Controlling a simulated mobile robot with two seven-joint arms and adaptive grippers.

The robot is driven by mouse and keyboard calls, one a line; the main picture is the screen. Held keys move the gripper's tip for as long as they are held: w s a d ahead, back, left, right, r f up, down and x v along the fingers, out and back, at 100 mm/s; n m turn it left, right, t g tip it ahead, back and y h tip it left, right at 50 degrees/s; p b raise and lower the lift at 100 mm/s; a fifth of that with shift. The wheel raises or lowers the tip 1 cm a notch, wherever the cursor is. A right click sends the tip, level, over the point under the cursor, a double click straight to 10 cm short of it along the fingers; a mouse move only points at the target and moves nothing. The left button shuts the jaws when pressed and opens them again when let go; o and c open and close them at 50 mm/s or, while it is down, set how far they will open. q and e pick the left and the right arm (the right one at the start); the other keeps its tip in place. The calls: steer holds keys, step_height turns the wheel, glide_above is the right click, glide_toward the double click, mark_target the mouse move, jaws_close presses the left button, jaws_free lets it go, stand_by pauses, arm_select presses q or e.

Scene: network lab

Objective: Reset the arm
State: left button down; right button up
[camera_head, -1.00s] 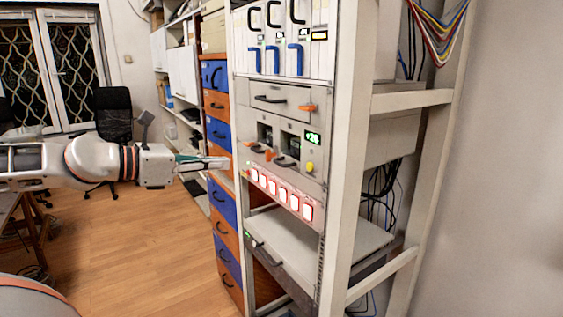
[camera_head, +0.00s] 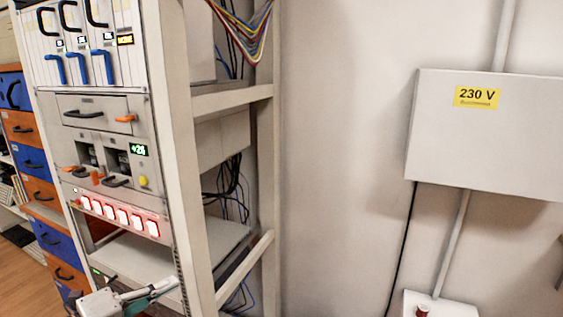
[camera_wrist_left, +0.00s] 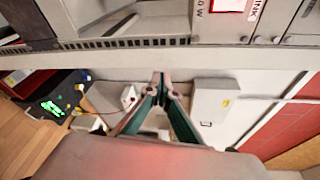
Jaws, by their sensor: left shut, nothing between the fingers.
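My left gripper (camera_head: 170,284) is low in the head view, in front of the lower part of the equipment rack (camera_head: 187,160). Its green-sided fingers are closed together and hold nothing. In the left wrist view the fingertips (camera_wrist_left: 160,78) meet, with a metal rack edge (camera_wrist_left: 130,43) across the picture beyond them. Most of the left arm is out of the head view. My right gripper is in no view.
The rack carries blue-handled modules (camera_head: 80,68), a drawer (camera_head: 95,108) and a row of lit red-framed white buttons (camera_head: 118,215). Coloured drawers (camera_head: 38,160) stand left of it. A grey 230 V box (camera_head: 485,135) hangs on the right wall. The wall between is bare.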

arm_select(q)
steer(key=s+d+f+n+y, duration=0.2)
steer(key=s+f+n, duration=0.5)
steer(key=f, duration=0.4)
steer(key=s+d+f+n+g+y, duration=0.1)
steer(key=s+d+f+n+y, duration=0.1)
steer(key=s+f+n, duration=0.5)
steer(key=s+d+f+n+g+y, duration=0.1)
steer(key=s+d+f+n+y, duration=0.1)
steer(key=s+f+n, duration=0.6)
step_height(320, 180, down, 7)
steer(key=shift+n+y, duration=0.6)
steer(key=shift+n, duration=0.5)
steer(key=shift+w+a, duration=0.15)
